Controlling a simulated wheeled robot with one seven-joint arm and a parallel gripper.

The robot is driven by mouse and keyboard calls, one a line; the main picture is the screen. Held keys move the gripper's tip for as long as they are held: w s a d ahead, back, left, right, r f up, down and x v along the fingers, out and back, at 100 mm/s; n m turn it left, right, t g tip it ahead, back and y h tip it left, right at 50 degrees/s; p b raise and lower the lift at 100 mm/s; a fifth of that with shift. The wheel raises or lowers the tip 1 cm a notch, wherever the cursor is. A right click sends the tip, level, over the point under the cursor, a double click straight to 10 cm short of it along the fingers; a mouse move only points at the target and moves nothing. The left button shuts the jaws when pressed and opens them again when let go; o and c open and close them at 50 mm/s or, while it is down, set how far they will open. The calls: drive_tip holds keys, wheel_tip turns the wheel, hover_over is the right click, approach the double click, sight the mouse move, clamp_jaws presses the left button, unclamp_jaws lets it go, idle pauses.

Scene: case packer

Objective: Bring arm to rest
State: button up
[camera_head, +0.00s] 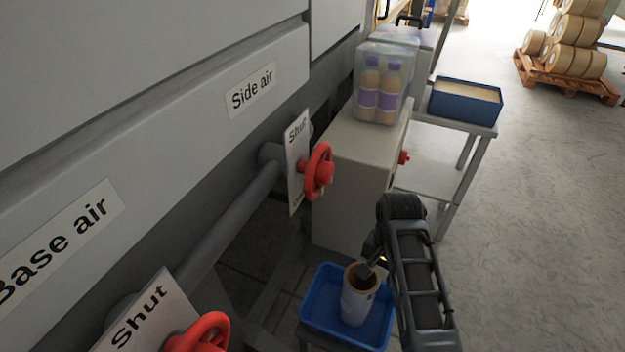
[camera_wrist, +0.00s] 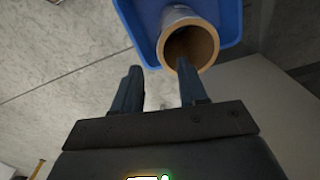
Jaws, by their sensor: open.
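My arm (camera_head: 418,278) reaches forward at the lower right of the head view. My gripper (camera_wrist: 158,78) is open and empty in the wrist view, its two dark fingers apart. In the head view the gripper is small and partly hidden behind my arm, close to the rim of an open cup-like container (camera_head: 357,300). That container, with a tan rim and pale side, stands in a blue tray (camera_head: 318,318). In the wrist view its round mouth (camera_wrist: 206,38) lies just beyond the fingertips; I cannot tell whether they touch it.
Red valve wheels (camera_head: 318,172) (camera_head: 203,333) with "Shut" plates stick out at the left. A pale cabinet (camera_head: 345,150) carries bagged bottles (camera_head: 380,92). A blue bin (camera_head: 465,101) stands on a metal table behind. Floor at the right (camera_head: 540,220) is clear.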

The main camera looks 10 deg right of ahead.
drive_tip(key=s+d+f+n+t+h, duration=0.3)
drive_tip(key=s+d+f+t, duration=0.1)
drive_tip(key=s+d, duration=0.6)
drive_tip(key=s+d+r+n+t, duration=0.1)
drive_tip(key=s+r+n+t, duration=0.2)
drive_tip(key=s, duration=0.5)
drive_tip(key=s+a+r+n+t+y, duration=0.1)
drive_tip(key=s+a+r+t, duration=0.1)
drive_tip(key=s+a+r, duration=0.2)
drive_tip(key=s+a+r+n+t+y, duration=0.1)
drive_tip(key=s+a+r+t, duration=0.2)
drive_tip(key=s+r, duration=0.6)
drive_tip(key=s+a+r+n+t+y, duration=0.1)
drive_tip(key=s+a+r+t, duration=0.2)
drive_tip(key=r, duration=0.9)
drive_tip(key=s+a, duration=0.3)
drive_tip(key=shift+s+a, duration=0.2)
drive_tip(key=shift+a, duration=0.2)
drive_tip(key=shift+f, duration=0.1)
